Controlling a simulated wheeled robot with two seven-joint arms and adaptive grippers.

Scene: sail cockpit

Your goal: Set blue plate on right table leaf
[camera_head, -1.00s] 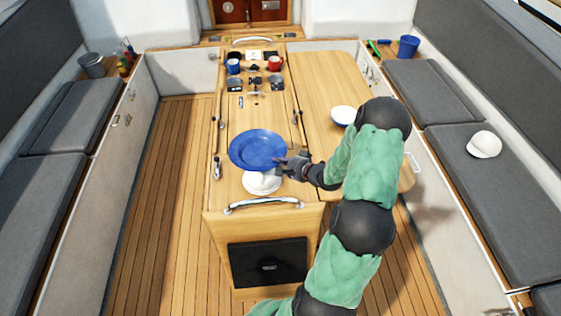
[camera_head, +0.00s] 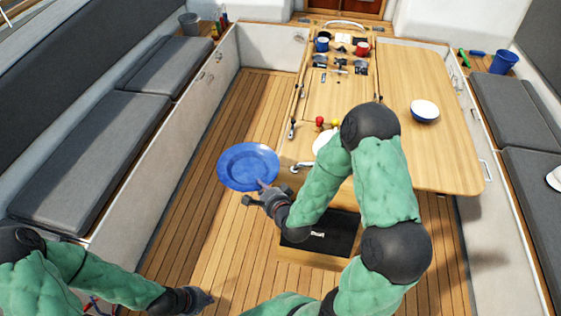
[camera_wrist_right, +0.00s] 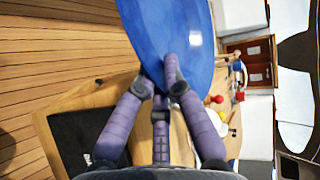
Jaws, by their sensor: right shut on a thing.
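The blue plate (camera_head: 248,166) is in the air over the cockpit floor, left of the table's near end. My right gripper (camera_head: 264,189) is shut on its near rim. In the right wrist view the plate (camera_wrist_right: 190,32) stretches beyond the fingers of my right gripper (camera_wrist_right: 168,72), which pinch its edge. The right table leaf (camera_head: 440,155) is raised, wooden and mostly bare, to the right of my right arm. My left gripper (camera_head: 200,299) is low at the bottom left, away from the plate; its finger opening is too small to tell.
A white-and-blue bowl (camera_head: 424,110) sits on the right leaf. A white dish (camera_head: 323,142), partly hidden by my arm, and small red and yellow items (camera_head: 320,121) are on the table's middle. Blue (camera_head: 322,44) and red (camera_head: 363,48) mugs stand at the far end. Benches flank both sides.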

